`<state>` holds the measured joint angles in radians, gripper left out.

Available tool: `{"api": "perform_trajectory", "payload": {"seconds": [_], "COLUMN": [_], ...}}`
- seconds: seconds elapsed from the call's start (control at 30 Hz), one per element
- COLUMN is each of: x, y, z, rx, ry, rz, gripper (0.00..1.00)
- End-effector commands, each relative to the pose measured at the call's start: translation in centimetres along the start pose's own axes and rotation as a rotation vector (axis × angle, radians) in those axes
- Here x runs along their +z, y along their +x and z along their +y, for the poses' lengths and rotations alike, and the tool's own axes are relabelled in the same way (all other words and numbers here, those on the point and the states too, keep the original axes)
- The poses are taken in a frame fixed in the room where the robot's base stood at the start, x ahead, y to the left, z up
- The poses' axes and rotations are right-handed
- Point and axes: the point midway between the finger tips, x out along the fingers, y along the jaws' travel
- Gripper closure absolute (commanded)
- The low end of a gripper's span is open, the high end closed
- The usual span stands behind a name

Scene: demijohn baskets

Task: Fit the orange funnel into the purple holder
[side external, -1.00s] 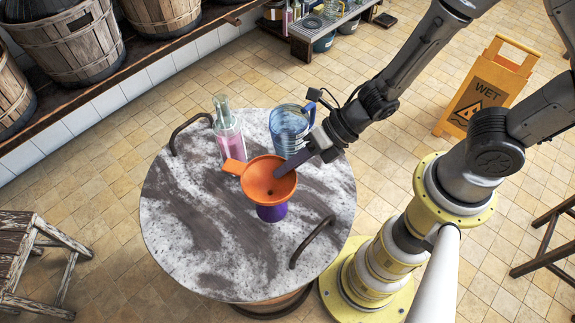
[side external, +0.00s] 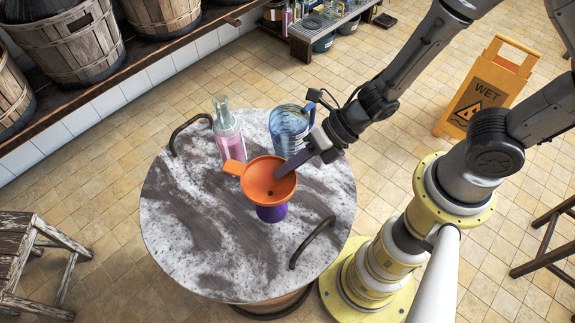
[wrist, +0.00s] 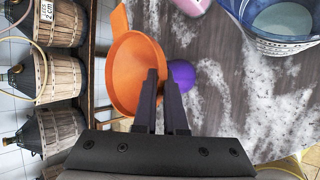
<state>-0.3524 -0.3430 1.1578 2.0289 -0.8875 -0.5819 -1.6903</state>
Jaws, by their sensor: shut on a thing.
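The orange funnel (side external: 266,186) is upright, its wide mouth facing up and its tab handle pointing left in the side view. The purple holder (side external: 271,212) stands on the round marbled table directly below the funnel. The funnel bowl hides the holder's top, so I cannot tell whether the spout is inside it. My gripper (side external: 287,170) is shut on the funnel's right rim. In the wrist view the fingers (wrist: 163,85) pinch the rim of the funnel (wrist: 135,75), and the purple holder (wrist: 182,76) shows partly behind it.
Two dark curved handles, left (side external: 184,127) and right (side external: 312,243), rise from the tabletop. The front of the table is clear.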

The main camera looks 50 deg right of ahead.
Motion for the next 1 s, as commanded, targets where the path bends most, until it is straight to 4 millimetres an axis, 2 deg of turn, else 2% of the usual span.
{"api": "perform_trajectory", "payload": {"seconds": [0.77,0.8,1.0], "x": [-0.17,-0.17,-0.17], "y": [0.44,0.44,0.44], "z": [-0.38,-0.38,-0.38], "rx": [0.001,0.001,0.001], "ry": [0.0,0.0,0.0], "rz": [0.0,0.0,0.0], "gripper": [1.0,0.9,0.56]}}
